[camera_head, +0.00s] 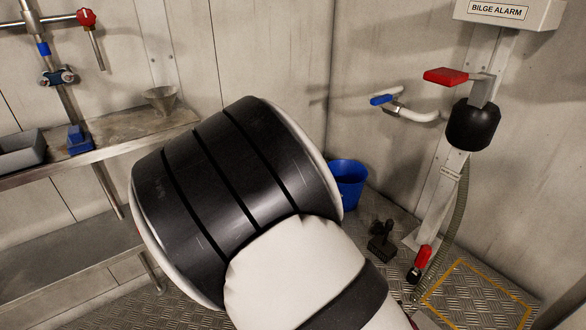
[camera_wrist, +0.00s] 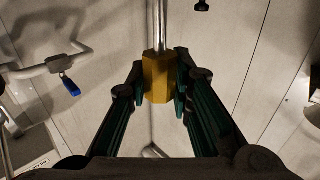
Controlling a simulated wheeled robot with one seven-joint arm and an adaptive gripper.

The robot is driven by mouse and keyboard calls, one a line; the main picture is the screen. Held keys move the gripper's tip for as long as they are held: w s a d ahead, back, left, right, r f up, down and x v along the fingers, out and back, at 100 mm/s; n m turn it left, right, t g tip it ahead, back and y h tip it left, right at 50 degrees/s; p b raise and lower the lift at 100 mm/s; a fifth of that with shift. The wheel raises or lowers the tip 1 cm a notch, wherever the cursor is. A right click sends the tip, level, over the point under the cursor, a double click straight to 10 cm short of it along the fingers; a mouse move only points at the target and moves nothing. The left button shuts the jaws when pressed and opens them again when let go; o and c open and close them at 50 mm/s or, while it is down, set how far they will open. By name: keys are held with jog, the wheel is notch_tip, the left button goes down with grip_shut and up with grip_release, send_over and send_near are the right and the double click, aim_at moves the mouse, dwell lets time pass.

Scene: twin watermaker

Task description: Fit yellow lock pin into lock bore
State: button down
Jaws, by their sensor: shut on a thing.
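In the wrist view, my gripper (camera_wrist: 160,85) is shut on the yellow lock pin (camera_wrist: 158,70). Its fingers press the yellow faceted grip from left and right. A bare metal shaft (camera_wrist: 159,20) runs from the grip out of the top of the picture, so its far end is not seen. In the head view, my arm covers the middle, and neither the gripper nor the pin shows. I cannot make out the lock bore in either view.
A post with a red handle (camera_head: 446,76) and black bulb (camera_head: 474,125) stands at right. A blue-handled valve (camera_head: 381,99) juts from the wall; a blue handle also shows in the wrist view (camera_wrist: 70,87). A steel bench (camera_head: 140,122) is at left, a blue bucket (camera_head: 350,184) behind my arm.

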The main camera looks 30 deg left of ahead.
jog(key=shift+f+b, duration=0.35)
jog(key=shift+f, duration=0.3)
jog(key=shift+b, duration=0.55)
dwell(1.5)
jog(key=shift+f+b, duration=1.75)
jog(key=shift+f, duration=0.25)
jog(key=c, duration=1.3)
grip_release()
jog(key=shift+c, duration=0.2)
jog(key=v, duration=1.2)
